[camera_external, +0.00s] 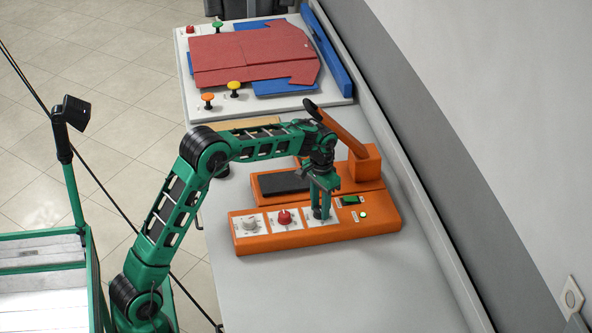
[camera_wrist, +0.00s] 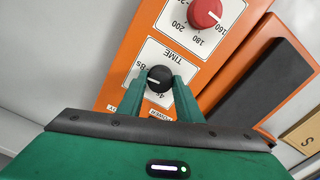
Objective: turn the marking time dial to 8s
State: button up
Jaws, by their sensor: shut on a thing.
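The time dial (camera_wrist: 160,76) is a round black knob with a white pointer line, on a white plate marked TIME (camera_wrist: 170,52) in the wrist view. Its pointer lies toward the left, close to the 8s label; a 4s label below it is partly hidden. The plate is on an orange marking machine (camera_external: 372,227). My gripper (camera_external: 319,205) points down over the rightmost of the row of dials. In the wrist view my gripper (camera_wrist: 160,82) has a green finger on each side of the black knob, shut on it.
A red dial (camera_external: 284,217) with 160, 180 and 200 marks and a pale dial (camera_external: 250,223) sit to the left. An orange lever arm (camera_external: 337,129) rises behind my gripper. A black pad (camera_external: 280,184) lies behind the dials. The grey counter (camera_external: 330,290) in front is clear.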

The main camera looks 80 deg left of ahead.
jog(key=shift+w+m, duration=0.15)
jog(key=shift+m, duration=0.15)
jog(key=o, duration=1)
jog(key=shift+o, duration=0.2)
notch_tip(320, 180, up, 11)
jog(key=shift+f, duration=0.15)
